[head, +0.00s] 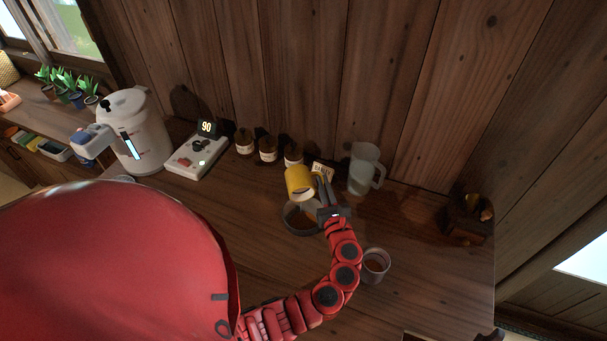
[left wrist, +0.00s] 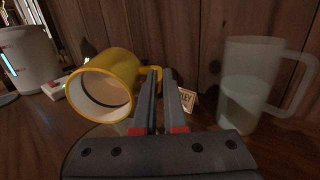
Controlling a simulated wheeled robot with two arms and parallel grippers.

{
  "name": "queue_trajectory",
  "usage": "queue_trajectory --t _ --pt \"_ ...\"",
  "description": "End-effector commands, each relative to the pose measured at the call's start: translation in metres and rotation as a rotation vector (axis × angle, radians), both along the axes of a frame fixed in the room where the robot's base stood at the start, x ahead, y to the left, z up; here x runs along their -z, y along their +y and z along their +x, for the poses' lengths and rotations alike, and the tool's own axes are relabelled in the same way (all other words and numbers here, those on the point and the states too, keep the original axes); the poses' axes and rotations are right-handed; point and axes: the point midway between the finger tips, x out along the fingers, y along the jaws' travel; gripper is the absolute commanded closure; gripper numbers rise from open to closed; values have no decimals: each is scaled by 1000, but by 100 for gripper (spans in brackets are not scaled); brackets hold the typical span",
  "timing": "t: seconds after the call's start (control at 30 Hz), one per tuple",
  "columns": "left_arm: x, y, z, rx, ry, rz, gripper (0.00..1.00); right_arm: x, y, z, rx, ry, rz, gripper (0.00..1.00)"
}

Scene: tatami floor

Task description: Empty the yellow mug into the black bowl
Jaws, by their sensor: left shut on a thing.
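The yellow mug (head: 299,182) is tipped well over on its side above the black bowl (head: 288,228), which stands on the wooden counter. My left gripper (head: 324,187) is shut on the mug's handle, to the right of its body. Brownish colour shows inside the bowl; I cannot tell whether liquid is left in the mug. My right gripper is not in view.
A frosted pitcher (head: 362,170) stands close right of the mug, and a grey cup (head: 376,264) with brown contents is near my arm. Several jars (head: 267,150) line the wall. A white scale (head: 197,157) and kettle (head: 140,130) stand left.

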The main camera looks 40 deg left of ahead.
Motion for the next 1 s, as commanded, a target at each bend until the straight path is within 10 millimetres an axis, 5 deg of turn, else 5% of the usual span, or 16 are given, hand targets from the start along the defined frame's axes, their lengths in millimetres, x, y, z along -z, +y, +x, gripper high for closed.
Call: queue_trajectory --t 0.53,0.87,1.0 --pt "-7 -2 -1 1 -39 46 100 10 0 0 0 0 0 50" --pt "-3 15 9 -13 187 -215 100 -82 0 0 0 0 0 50" --pt "15 17 14 -2 225 -247 100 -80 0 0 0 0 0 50"
